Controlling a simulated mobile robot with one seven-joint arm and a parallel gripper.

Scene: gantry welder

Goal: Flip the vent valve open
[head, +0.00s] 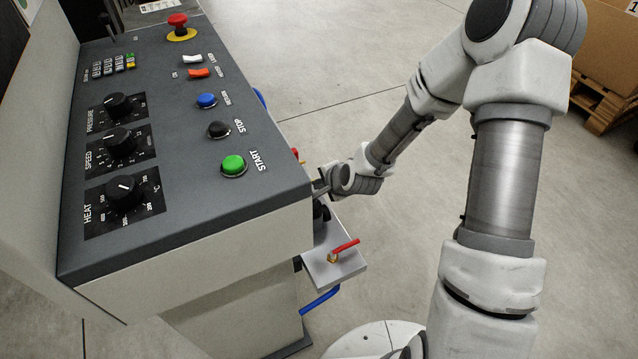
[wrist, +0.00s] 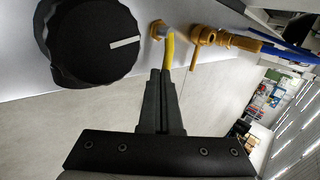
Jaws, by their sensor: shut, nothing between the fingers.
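My gripper (wrist: 160,78) is shut and empty. In the wrist view its fingertips are right by a short yellow lever (wrist: 168,48) on a brass nut; I cannot tell whether they touch. A brass valve body (wrist: 208,50) with a blue hose is just to the right. No label shows which one is the vent valve. In the head view my gripper (head: 320,189) is at the console's right side, its tips partly hidden by the console edge. A red-handled brass valve (head: 345,248) sits on a grey bracket plate (head: 350,268), nearer the camera.
A big black knob (wrist: 90,42) with a white mark is left of the fingers in the wrist view. The grey console (head: 185,190) carries buttons and dials, including a green START button (head: 233,165). A blue hose (head: 320,300) hangs below the bracket.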

